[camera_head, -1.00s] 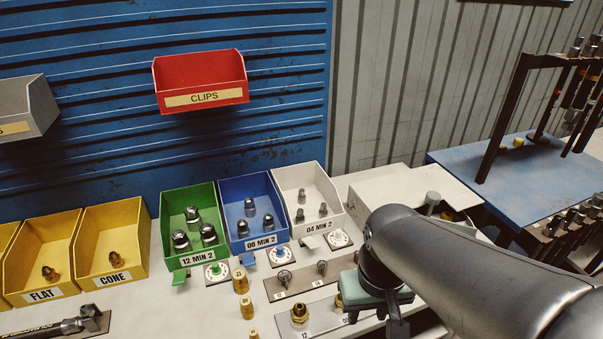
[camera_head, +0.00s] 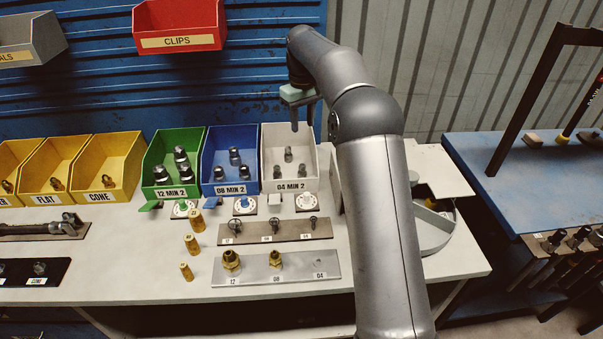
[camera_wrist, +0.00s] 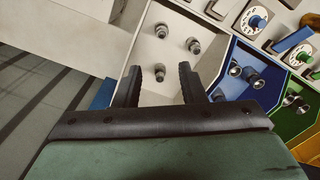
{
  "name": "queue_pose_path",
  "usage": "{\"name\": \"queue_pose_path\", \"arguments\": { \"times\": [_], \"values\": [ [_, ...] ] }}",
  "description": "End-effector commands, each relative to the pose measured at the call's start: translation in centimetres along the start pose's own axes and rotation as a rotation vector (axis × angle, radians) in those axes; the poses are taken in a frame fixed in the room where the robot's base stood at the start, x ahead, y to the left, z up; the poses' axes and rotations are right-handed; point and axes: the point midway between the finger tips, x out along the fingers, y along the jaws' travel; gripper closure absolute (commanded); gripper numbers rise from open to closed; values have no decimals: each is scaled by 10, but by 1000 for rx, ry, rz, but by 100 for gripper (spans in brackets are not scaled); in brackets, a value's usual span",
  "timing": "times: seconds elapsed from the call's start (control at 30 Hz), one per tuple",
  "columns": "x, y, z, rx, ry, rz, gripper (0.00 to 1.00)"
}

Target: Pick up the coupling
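No label names a coupling, so I cannot tell which fitting it is. The white bin (camera_head: 291,186) marked 04 MIN 2 holds three small steel fittings (camera_head: 288,155). My gripper (camera_head: 296,124) hangs over this bin, pointing down. In the wrist view, its two black fingers (camera_wrist: 160,73) are spread apart with nothing held between them. One steel fitting (camera_wrist: 159,74) shows in the gap, below the fingers, and two more (camera_wrist: 194,46) lie beyond. Two brass fittings (camera_head: 231,260) stand on the light metal plate (camera_head: 300,269) at labels 12 and 08; spot 04 looks empty.
The blue bin (camera_head: 230,188) and green bin (camera_head: 172,192) stand beside the white bin, with larger steel fittings. Yellow bins (camera_head: 105,196) stand further left. Brass pieces (camera_head: 197,221) and dials (camera_head: 307,202) are in front. A red CLIPS bin (camera_head: 178,41) hangs on the wall.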

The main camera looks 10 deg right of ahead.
Motion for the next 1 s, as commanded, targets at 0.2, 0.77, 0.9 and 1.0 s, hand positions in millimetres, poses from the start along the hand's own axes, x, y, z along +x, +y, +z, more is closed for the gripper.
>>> {"name": "queue_pose_path", "arguments": {
  "times": [0.2,0.77,0.9,1.0],
  "values": [
    [46,-1,1,0,-5,-2,63],
    [118,-2,3,0,-2,-2,63],
    [139,-5,6,0,-3,-2,63],
    [153,-4,5,1,-1,0,63]
  ]
}}
